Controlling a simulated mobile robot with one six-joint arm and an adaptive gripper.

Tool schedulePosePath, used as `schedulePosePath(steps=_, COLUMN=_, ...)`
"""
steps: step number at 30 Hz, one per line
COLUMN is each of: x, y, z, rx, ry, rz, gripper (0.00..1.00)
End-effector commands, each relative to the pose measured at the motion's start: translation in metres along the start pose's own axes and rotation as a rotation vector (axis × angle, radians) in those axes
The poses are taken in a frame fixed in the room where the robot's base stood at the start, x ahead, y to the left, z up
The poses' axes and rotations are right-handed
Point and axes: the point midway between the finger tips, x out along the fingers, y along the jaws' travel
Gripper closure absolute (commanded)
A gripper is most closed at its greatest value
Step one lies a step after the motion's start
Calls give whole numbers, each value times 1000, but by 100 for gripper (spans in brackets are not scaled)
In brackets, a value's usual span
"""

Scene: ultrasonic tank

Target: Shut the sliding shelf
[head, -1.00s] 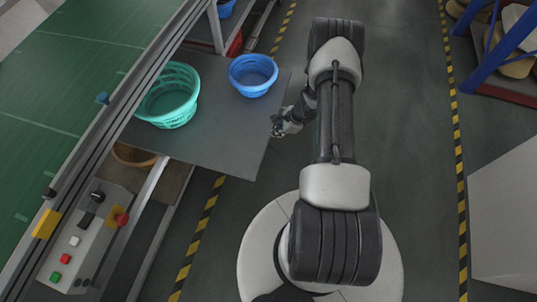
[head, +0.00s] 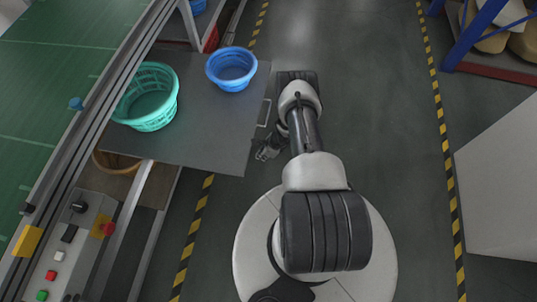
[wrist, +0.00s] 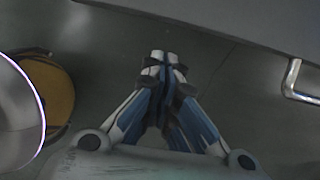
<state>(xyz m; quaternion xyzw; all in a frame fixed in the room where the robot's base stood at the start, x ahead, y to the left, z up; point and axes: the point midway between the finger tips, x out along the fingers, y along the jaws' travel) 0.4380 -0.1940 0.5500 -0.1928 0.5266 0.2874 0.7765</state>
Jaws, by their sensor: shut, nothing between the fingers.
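The sliding shelf (head: 190,135) is a flat grey board, pulled out from under the green conveyor toward the aisle. A thin metal handle (head: 264,112) is on its right-hand edge; it also shows in the wrist view (wrist: 291,80). My gripper (head: 262,156) is shut and empty, just outside that edge, lower in the picture than the handle and apart from it. In the wrist view, my shut fingertips (wrist: 162,58) point over the floor, with the shelf edge (wrist: 250,18) across the top right and the handle to their right.
A green basket (head: 150,98) and a blue basket (head: 231,70) stand on the shelf. An orange basket (head: 117,162) sits lower, partly hidden. A control box (head: 70,245) with buttons is at the lower left.

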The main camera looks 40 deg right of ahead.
Motion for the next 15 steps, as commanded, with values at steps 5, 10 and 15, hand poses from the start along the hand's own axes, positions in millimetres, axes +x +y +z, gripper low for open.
schedulePosePath(steps=5, x=6, y=-2, z=20, rx=-2, ry=-1, rz=-2, gripper=100)
schedulePosePath(steps=10, x=7, y=-2, z=26, rx=-1, ry=-1, rz=-2, gripper=100)
schedulePosePath(steps=15, x=7, y=-2, z=26, rx=-1, ry=-1, rz=-3, gripper=100)
